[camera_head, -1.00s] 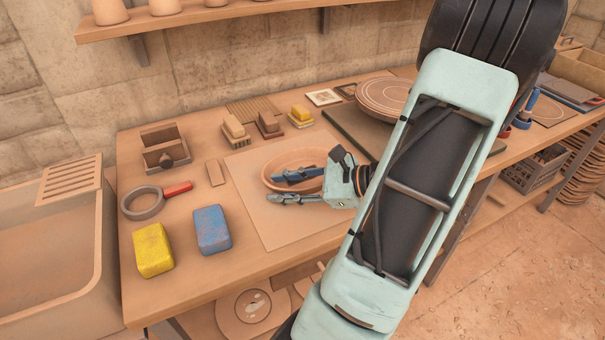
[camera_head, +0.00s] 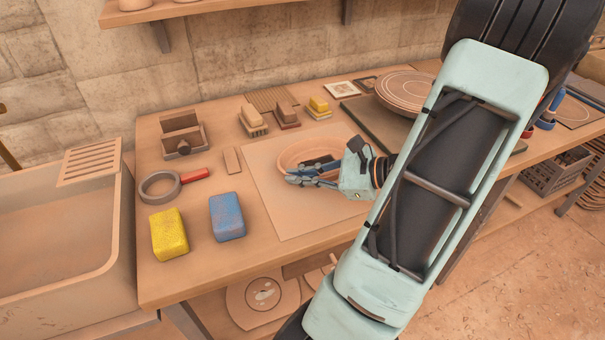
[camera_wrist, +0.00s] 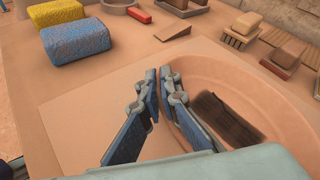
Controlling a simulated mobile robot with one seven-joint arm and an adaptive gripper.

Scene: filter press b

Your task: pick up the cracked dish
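The dish (camera_head: 296,153) is a shallow round terracotta bowl on a pale square board (camera_head: 270,190) on the workbench. In the wrist view the dish (camera_wrist: 270,88) fills the right side, with a dark brown patch inside it; I cannot make out a clear crack. My gripper (camera_head: 292,177) is at the dish's near left rim. In the wrist view its blue fingers (camera_wrist: 159,76) are nearly together, one outside and one inside the rim, pinching the wall. The dish looks level and low over the board; my gripper hides part of its near side.
A yellow sponge (camera_head: 169,234), a blue sponge (camera_head: 227,217) and a red-handled ring tool (camera_head: 160,187) lie to the left. Small blocks and brushes (camera_head: 252,121) stand behind. Stacked round plates (camera_head: 405,92) are at the right. A sink (camera_head: 70,235) adjoins the bench's left end.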

